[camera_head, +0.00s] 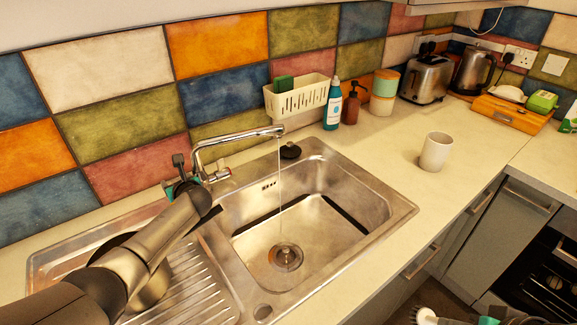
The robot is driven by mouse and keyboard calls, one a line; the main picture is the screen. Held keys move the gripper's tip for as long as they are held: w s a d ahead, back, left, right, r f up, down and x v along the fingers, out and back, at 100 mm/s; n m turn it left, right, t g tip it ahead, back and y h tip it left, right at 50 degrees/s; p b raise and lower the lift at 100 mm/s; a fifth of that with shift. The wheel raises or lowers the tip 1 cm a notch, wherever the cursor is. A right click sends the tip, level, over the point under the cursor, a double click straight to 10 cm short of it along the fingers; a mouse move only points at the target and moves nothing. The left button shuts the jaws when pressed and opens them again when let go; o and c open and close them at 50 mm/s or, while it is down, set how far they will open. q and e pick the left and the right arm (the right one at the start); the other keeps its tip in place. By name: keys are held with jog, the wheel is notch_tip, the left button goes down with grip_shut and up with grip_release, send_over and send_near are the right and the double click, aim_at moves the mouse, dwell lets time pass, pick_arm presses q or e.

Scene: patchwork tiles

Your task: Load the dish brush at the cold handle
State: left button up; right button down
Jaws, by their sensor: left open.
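The chrome tap (238,137) stands behind the steel sink (370,212), and a thin stream of water falls from its spout into the basin. A handle with a red mark (221,173) shows at the right of its base. My left gripper (181,177) is open at the left of the tap base; the cold handle is hidden or cannot be made out there. At the bottom edge, a white brush-like head (426,316) is partly cut off; I cannot tell if it is the dish brush. My right gripper cannot be made out clearly.
A pot (150,290) sits on the drainboard, partly behind my left arm. A black plug (290,151) lies behind the basin. A white caddy (300,97), blue bottle (333,108) and brown dispenser (351,108) line the wall. A cup (435,152) stands on the right counter.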

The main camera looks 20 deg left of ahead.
pick_arm(q)
jog(key=shift+c, duration=0.4)
grip_shut()
pick_arm(e)
jog(key=shift+r, duration=0.1)
pick_arm(q)
jog(key=shift+w+a+r+p, duration=0.1)
jog(key=shift+r+p, duration=0.1)
jog(key=shift+p, duration=0.65)
pick_arm(e)
jog(key=shift+r, duration=0.75)
pick_arm(q)
jog(key=shift+a+f+g+h+p, duration=0.1)
jog(key=shift+f+g+h+p, duration=0.05)
jog(key=shift+g+h+p, duration=0.3)
pick_arm(e)
jog(key=shift+r, duration=0.5)
jog(key=shift+f, duration=0.1)
pick_arm(q)
jog(key=shift+o, duration=0.4)
grip_release()
